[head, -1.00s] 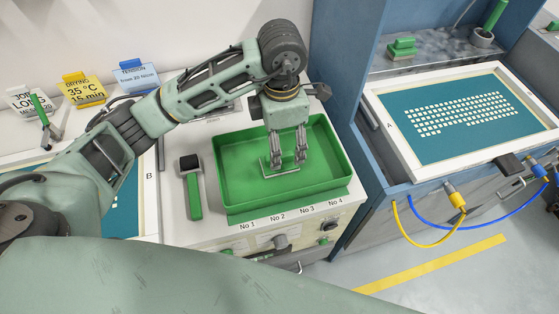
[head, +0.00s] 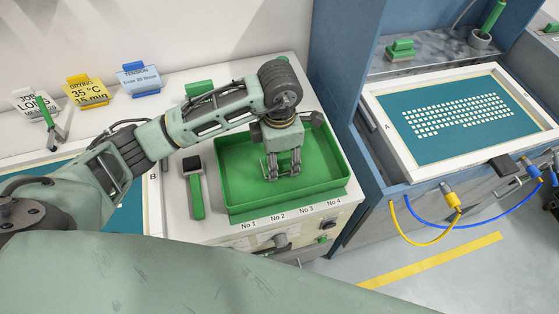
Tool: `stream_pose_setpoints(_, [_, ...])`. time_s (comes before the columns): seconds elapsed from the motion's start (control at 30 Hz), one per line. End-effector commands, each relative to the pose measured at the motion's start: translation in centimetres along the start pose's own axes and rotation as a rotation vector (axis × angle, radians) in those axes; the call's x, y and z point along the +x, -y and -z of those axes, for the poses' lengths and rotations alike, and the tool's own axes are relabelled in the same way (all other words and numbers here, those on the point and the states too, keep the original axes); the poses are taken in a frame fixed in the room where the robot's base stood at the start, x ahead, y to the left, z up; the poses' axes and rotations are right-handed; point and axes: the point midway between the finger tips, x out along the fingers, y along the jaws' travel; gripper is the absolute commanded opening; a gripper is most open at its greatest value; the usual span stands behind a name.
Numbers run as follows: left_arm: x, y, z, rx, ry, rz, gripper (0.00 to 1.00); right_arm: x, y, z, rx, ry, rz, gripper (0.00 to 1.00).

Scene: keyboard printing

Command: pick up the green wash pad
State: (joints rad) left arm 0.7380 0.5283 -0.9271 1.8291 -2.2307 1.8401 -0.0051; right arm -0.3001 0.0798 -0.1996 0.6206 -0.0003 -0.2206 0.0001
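My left gripper (head: 283,175) points down inside the green tray (head: 233,196), its two fingers apart near the tray floor. Green shows between the fingers, and I cannot tell whether it is a pad or only the tray. A green block with a raised top (head: 400,50) rests on the metal shelf at the upper right. Another green block (head: 199,88) stands on the counter behind my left arm, partly hidden by it. I cannot tell which green piece is the wash pad. My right gripper is not in view.
A green-handled tool (head: 195,186) lies left of the tray. A framed screen (head: 385,99) lies on the right bench; another (head: 152,205) is partly covered by my arm. Signs (head: 138,79) stand at the back left. Blue and yellow hoses (head: 414,235) hang at the right.

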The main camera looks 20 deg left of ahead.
Motion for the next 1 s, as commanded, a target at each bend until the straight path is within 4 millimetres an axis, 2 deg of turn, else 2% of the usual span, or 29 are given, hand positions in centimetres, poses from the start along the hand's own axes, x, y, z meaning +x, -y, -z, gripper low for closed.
stream_pose_setpoints(0.03, [0.0,0.0,0.0,0.0,0.0,0.0,0.4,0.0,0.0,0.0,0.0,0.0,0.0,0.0])
stream_pose_setpoints(0.27, [0.0,0.0,0.0,0.0,0.0,0.0,0.2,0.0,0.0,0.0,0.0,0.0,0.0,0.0])
stream_pose_setpoints(0.6, [-0.4,-0.1,-0.1,-0.001,0.002,-0.001,0.2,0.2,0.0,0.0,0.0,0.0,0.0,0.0])
stream_pose_setpoints(0.77, [-2.0,-0.1,-0.1,0.0,0.005,-0.004,0.2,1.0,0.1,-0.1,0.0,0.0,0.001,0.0])
stream_pose_setpoints(0.87, [-3.8,-0.2,-0.2,0.0,0.007,-0.007,0.2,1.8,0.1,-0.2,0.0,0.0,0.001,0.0])
stream_pose_setpoints(1.0, [-5.6,2.6,-1.4,0.009,0.007,-0.003,0.2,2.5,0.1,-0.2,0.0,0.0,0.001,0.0])
